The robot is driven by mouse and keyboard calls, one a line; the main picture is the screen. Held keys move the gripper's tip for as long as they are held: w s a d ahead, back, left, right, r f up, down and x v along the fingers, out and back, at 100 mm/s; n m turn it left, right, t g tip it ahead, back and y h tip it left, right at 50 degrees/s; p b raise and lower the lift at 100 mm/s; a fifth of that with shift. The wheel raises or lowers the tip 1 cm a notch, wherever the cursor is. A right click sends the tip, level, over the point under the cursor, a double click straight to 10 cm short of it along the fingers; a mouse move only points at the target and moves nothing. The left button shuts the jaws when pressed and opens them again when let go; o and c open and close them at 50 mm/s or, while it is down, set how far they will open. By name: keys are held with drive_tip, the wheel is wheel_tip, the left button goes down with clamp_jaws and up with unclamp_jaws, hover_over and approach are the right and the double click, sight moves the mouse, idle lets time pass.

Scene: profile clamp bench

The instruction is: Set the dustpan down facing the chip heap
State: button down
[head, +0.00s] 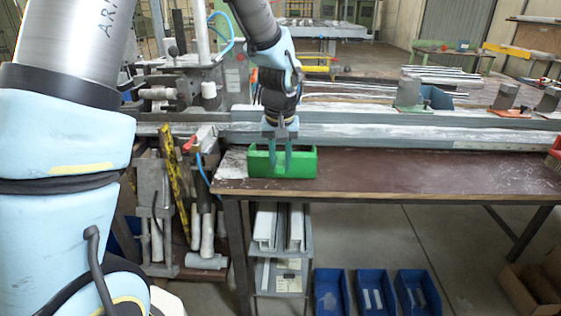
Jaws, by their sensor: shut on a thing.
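A green dustpan (305,164) is at the left end of the brown bench top (400,176), close to its front edge. My gripper (281,158) points down over it from behind and is shut on it, with the fingers around its wall. I cannot tell whether the dustpan's underside touches the bench. A pale, whitish patch of chips (233,163) lies just left of the dustpan. Fainter pale scatter (490,172) shows toward the right of the bench top.
A long grey profile rail (400,133) runs behind the bench top, with clamps (409,95) at the right. A red object (555,147) is cut off at the right edge. Blue bins (330,291) stand on the floor below. The middle of the bench is clear.

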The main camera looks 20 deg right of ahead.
unclamp_jaws()
idle(0.7)
drive_tip(key=shift+s, duration=0.1)
drive_tip(key=shift+s+a+r+p, duration=0.1)
drive_tip(key=shift+s+a+r, duration=0.6)
drive_tip(key=shift+s, duration=0.95)
drive_tip(key=shift+s+a+r+p, duration=0.15)
drive_tip(key=shift+s+a+r, duration=0.3)
drive_tip(key=shift+s+a, duration=0.8)
drive_tip(key=shift+s+a+r+p, duration=0.1)
drive_tip(key=shift+s+a+r, duration=0.4)
drive_tip(key=shift+s, duration=1.5)
drive_tip(key=shift+d+r, duration=0.1)
drive_tip(key=w+a+n, duration=0.2)
drive_tip(key=a, duration=1.1)
drive_tip(key=w+a+n, duration=0.1)
drive_tip(key=w+a, duration=0.2)
drive_tip(key=a, duration=1)
drive_tip(key=shift+n+y, duration=0.3)
drive_tip(key=shift+n, duration=0.1)
